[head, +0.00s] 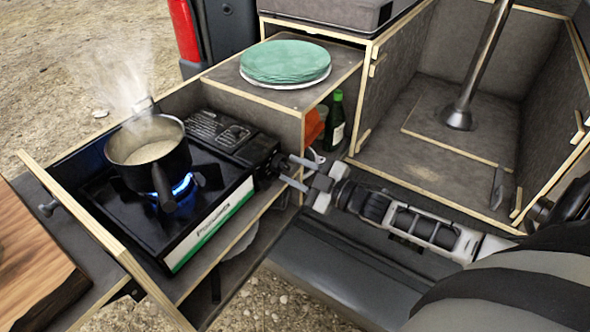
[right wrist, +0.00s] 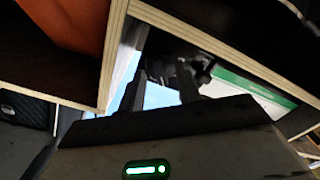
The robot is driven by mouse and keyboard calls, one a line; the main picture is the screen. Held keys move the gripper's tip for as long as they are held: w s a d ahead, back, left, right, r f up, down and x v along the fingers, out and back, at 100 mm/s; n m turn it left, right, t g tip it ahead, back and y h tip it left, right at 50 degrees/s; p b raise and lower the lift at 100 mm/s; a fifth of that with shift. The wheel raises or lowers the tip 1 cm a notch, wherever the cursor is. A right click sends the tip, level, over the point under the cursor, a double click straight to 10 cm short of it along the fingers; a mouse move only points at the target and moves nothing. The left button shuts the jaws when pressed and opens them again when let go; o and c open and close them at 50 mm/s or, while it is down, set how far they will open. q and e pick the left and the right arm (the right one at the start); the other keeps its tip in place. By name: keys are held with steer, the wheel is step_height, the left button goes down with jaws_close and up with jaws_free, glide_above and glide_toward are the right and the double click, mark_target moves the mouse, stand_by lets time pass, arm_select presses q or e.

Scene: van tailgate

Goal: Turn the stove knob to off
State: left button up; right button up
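The black camping stove (head: 105,200) sits in a pull-out drawer, with a blue flame (head: 182,186) burning under a dark pot (head: 149,160). The pot steams and holds pale contents. The stove knob (head: 268,168) is a dark shape on the stove's right end; it also shows dark in the right wrist view (right wrist: 168,68). My right gripper (head: 290,172) is at that end, its fingers pointing at the knob. In the right wrist view its two fingers (right wrist: 160,88) stand apart with a gap between them. Whether they touch the knob is unclear. My left gripper is not in view.
Above the stove's right end is a shelf (head: 290,97) with green plates (head: 286,62). A green bottle (head: 334,120) stands beneath it. The drawer's wooden front (head: 100,232) and a cutting board (head: 35,258) are at left. An open compartment (head: 430,160) is at right.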

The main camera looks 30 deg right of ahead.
steer(key=shift+w+a, duration=0.1)
steer(key=shift+w, duration=0.1)
jaws_close()
steer(key=shift+r+m, duration=0.1)
steer(key=shift+m, duration=0.4)
steer(key=shift+m+p, duration=0.7)
steer(key=shift+m, duration=0.2)
steer(key=shift+m+p, duration=0.6)
steer(key=shift+m, duration=1.6)
